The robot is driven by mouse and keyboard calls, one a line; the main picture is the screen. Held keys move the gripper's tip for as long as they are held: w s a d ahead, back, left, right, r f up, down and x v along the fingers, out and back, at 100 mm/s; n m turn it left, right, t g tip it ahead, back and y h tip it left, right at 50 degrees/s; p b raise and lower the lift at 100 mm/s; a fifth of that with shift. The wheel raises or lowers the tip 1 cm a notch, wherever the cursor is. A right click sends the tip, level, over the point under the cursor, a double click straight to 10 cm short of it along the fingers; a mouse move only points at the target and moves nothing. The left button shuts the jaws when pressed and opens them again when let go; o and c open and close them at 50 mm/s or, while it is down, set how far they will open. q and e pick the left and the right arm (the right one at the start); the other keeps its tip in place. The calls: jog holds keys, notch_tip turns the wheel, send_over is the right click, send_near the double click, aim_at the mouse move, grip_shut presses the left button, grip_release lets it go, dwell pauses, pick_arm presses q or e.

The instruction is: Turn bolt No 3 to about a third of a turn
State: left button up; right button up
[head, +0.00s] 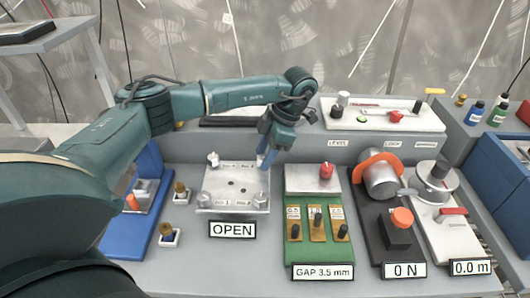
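A light metal plate (232,192) lies on the bench behind the OPEN sign. Bolt heads show at its far left corner (213,159), near left corner (204,198) and near right corner (262,199). The small number labels on the plate are too small to read surely. My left gripper (267,162) points down at the plate's far right corner. Its fingertips hide that corner, so I cannot tell whether they hold a bolt there or are apart from it. My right gripper is not in view.
Right of the plate stands a green gap block (317,250) marked GAP 3.5 mm, then a black unit with an orange knob (402,217) and a dial unit (437,180). A blue stand (132,222) is at left. A raised panel (382,116) lies behind.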

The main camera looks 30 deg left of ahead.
pick_arm(q)
jog(key=shift+o, duration=0.4)
jog(key=shift+w+d+r, duration=0.1)
jog(key=shift+d+r, duration=0.05)
jog(key=shift+r, duration=0.2)
jog(key=v, duration=1.2)
jog(key=shift+p, duration=0.3)
jog(key=shift+r, duration=0.15)
